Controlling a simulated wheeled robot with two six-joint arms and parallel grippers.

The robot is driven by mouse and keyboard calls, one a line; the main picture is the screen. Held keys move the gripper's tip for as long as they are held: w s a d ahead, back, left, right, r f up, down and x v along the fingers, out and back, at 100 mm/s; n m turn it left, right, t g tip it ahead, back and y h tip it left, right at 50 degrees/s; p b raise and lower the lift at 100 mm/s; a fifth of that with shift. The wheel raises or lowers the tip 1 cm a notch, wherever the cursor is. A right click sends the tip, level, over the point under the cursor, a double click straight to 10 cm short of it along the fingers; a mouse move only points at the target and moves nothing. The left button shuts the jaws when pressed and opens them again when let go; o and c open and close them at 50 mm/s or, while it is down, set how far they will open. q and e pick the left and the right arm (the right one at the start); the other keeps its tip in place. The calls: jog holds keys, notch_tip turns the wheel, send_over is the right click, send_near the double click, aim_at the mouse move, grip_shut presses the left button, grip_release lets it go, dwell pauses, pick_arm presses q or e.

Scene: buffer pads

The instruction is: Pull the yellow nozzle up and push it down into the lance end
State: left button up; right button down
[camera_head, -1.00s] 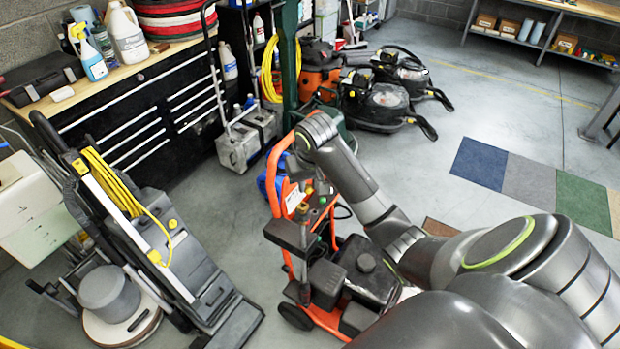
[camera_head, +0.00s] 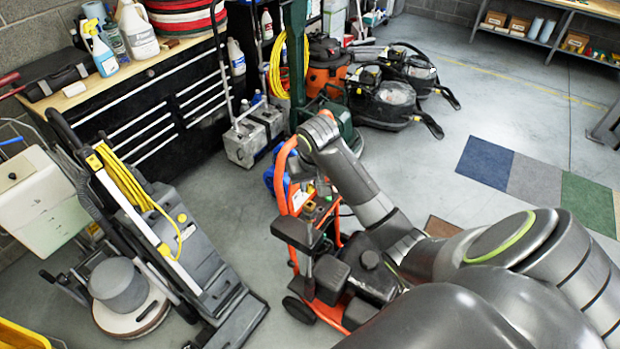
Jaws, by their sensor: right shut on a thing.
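The orange-framed pressure washer (camera_head: 327,311) stands on the floor in the middle of the view. My right arm reaches in from the lower right, and its wrist end (camera_head: 318,135) is over the washer's upper frame. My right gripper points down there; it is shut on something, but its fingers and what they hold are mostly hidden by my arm. Small red and green spots (camera_head: 322,211) show on the washer's panel. I cannot make out the yellow nozzle or the lance end. My left gripper is out of view.
An upright floor machine (camera_head: 195,255) with a yellow cord stands left of the washer. A black tool chest (camera_head: 150,125) is behind it. Black vacuums (camera_head: 385,100) stand at the back. Floor at the right is clear, with flat coloured mats (camera_head: 535,178).

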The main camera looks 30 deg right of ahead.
aim_at(311, 190)
jog(key=shift+s+x, duration=0.25)
jog(key=shift+x, duration=0.75)
jog(key=shift+s+x, duration=0.2)
jog(key=shift+x, duration=0.85)
jog(key=shift+a+f, duration=0.1)
jog(key=shift+f, duration=0.5)
dwell(0.4)
jog(key=c, duration=1.2)
grip_release()
jog(key=shift+o, duration=0.2)
jog(key=shift+r, duration=0.1)
